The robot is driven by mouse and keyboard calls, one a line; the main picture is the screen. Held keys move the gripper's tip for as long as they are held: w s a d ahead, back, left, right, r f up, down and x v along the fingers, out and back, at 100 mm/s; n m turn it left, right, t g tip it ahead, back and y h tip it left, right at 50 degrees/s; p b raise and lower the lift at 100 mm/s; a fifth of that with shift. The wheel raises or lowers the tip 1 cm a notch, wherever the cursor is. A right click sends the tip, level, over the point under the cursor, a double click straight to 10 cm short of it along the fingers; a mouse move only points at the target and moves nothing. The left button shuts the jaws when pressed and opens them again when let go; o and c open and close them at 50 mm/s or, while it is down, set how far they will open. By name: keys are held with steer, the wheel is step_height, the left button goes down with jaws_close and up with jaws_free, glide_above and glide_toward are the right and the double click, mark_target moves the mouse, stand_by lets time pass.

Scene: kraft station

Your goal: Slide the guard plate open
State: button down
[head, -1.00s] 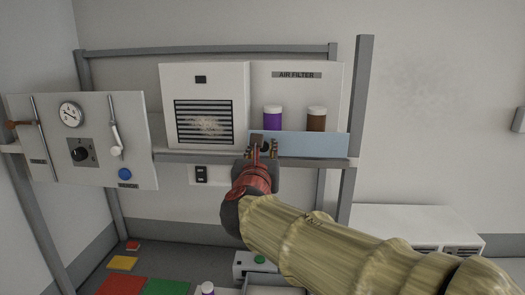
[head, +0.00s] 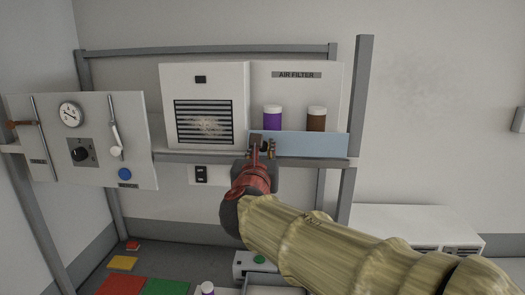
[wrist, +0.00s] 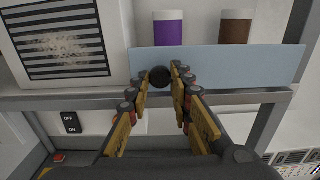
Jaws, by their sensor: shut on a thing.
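The guard plate (head: 310,145) is a light blue panel standing along the front of the shelf, below the air filter label. It also shows in the wrist view (wrist: 235,68), where it covers the lower parts of a purple container and a brown one. A dark round knob (wrist: 160,77) sits near the plate's left end. My gripper (head: 262,149) is at that left end. In the wrist view its two fingers (wrist: 161,74) are closed in on either side of the knob. The fingers and arm hide part of the knob in the head view.
A white box with a dirty grille (head: 205,122) stands left of the plate. Purple (head: 272,118) and brown (head: 316,119) containers with white lids stand behind the plate. A grey shelf post (head: 355,110) rises just right of it. A control panel (head: 100,165) is farther left.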

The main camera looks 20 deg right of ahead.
steer(key=w+a+p, duration=0.1)
steer(key=w+a, duration=0.3)
steer(key=a, duration=0.8)
steer(key=w+a+p, duration=0.1)
steer(key=w+a, duration=0.4)
steer(key=a, duration=0.7)
steer(key=shift+p, duration=0.4)
steer(key=shift+a, duration=0.1)
steer(key=c, duration=1.6)
jaws_free()
steer(key=shift+c, duration=0.2)
steer(key=shift+o, duration=0.3)
steer(key=shift+s, duration=0.1)
steer(key=v, duration=1.2)
